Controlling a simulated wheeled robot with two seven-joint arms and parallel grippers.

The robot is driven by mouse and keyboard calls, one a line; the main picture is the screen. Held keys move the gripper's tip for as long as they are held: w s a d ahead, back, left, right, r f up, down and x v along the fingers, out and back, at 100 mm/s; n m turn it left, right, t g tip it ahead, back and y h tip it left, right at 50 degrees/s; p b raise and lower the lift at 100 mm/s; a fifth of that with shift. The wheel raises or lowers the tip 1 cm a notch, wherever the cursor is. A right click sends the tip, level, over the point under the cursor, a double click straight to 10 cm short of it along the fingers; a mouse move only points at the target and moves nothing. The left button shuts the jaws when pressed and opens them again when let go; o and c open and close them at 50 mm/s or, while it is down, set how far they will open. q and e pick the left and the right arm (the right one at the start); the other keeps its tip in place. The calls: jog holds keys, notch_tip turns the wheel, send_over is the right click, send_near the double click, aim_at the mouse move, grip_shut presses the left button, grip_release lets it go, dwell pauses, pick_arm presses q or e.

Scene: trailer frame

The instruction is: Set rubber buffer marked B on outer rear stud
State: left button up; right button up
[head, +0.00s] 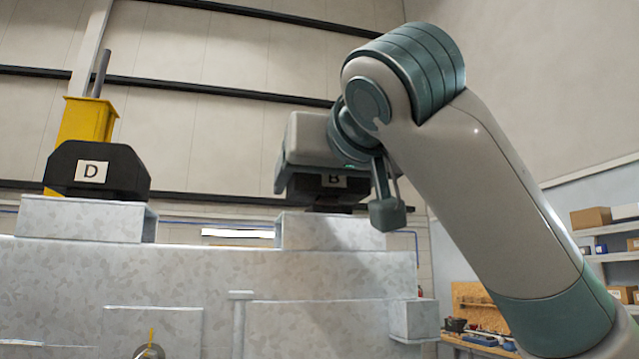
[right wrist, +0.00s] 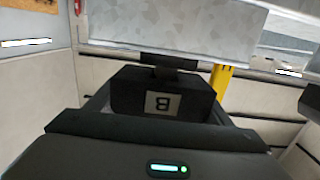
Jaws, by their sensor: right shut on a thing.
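The black rubber buffer marked B (head: 334,181) is at the right-hand galvanised pad (head: 320,232) in the head view, partly hidden by my right arm. In the right wrist view, which looks upside down, buffer B (right wrist: 140,103) shows its white label between the fingers of my right gripper (right wrist: 165,108), which is shut on it. A narrower dark piece (right wrist: 168,61) sits between the buffer and the pad's surface. I cannot tell whether it touches or where the stud is. My left gripper is not in view.
A black buffer marked D (head: 125,172) stands on the left-hand pad (head: 80,219), in front of a yellow bracket (head: 86,120) with a grey rod. The galvanised frame (head: 190,270) runs below. Shelves with boxes (head: 591,217) stand at the right. Space between the pads is clear.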

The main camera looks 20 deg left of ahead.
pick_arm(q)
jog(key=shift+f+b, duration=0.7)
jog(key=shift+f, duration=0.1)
pick_arm(e)
jog(key=shift+f, duration=0.8)
jog(key=o, duration=1.3)
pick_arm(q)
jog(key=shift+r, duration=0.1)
pick_arm(e)
jog(key=shift+o, duration=0.2)
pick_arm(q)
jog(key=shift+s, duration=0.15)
pick_arm(e)
jog(key=shift+w, duration=0.1)
